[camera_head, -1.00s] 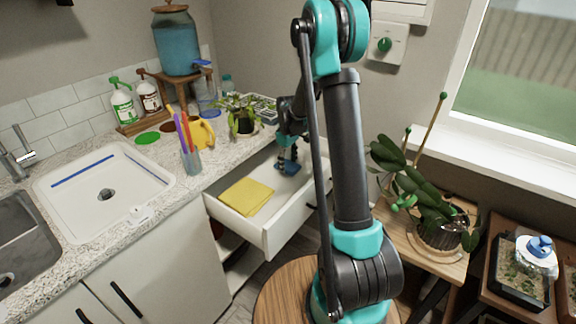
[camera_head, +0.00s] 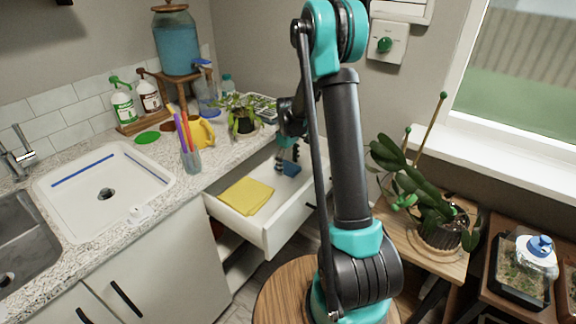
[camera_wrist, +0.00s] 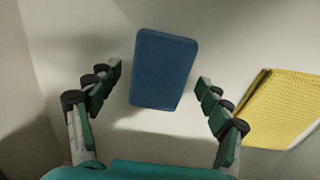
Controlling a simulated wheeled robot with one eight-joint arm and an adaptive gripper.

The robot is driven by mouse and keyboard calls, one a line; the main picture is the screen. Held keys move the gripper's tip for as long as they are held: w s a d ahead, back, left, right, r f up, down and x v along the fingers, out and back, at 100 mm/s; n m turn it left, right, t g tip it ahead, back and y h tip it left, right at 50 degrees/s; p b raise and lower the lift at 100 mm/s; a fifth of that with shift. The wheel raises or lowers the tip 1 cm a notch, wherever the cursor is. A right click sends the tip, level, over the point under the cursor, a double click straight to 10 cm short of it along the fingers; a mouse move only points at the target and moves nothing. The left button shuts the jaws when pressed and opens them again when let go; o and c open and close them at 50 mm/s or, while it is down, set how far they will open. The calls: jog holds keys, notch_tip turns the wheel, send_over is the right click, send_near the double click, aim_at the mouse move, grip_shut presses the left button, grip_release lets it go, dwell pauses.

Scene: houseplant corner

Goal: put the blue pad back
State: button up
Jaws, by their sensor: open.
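The blue pad (camera_head: 291,168) lies on the floor of the open white drawer (camera_head: 285,231), towards its back. It also shows in the wrist view (camera_wrist: 163,70) as a rounded slab, slightly turned, lying beyond and between my fingers. My gripper (camera_head: 287,154) is over the drawer, just above the pad. In the wrist view its two green-padded fingers (camera_wrist: 158,82) are spread wide, with a gap on each side of the pad and nothing between them. My arm hides part of the drawer's right side.
A yellow cloth (camera_head: 246,196) lies in the drawer's front left; it shows at the right in the wrist view. The drawer walls stand close around. A potted plant (camera_head: 243,115) and a cup of sticks (camera_head: 190,158) stand on the counter above.

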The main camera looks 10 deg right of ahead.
aim_at(288, 166)
notch_tip(288, 166, up, 12)
dwell(0.4)
jog(key=shift+f, duration=0.1)
dwell(1.1)
